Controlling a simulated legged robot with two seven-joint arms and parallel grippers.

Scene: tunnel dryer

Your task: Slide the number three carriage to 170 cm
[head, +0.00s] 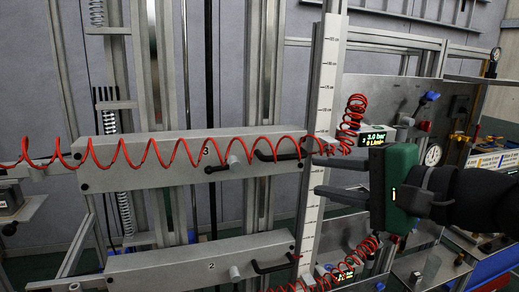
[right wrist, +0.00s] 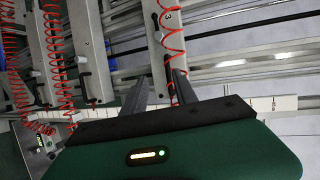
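The number three carriage (head: 130,178) is a long grey beam marked "3", level across the rails in the head view. It also shows in the right wrist view (right wrist: 160,45), beyond my fingers. A black handle (head: 278,156) is at its right end, with a small black lever (head: 212,168) nearer its middle. My right gripper (head: 315,175) is open and empty, just right of the handle; the upper fingertip is near the handle's end, and contact cannot be told. Its spread fingers also show in the wrist view (right wrist: 160,76). A white upright scale (head: 326,75) stands behind the fingers; its numbers are hard to read.
A red coiled hose (head: 125,150) runs across the carriage's front to its right end. The number two carriage (head: 190,262) lies below. A pressure display (head: 374,138), reading about 3.0 bar, and a round gauge (head: 432,155) are near my right gripper.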

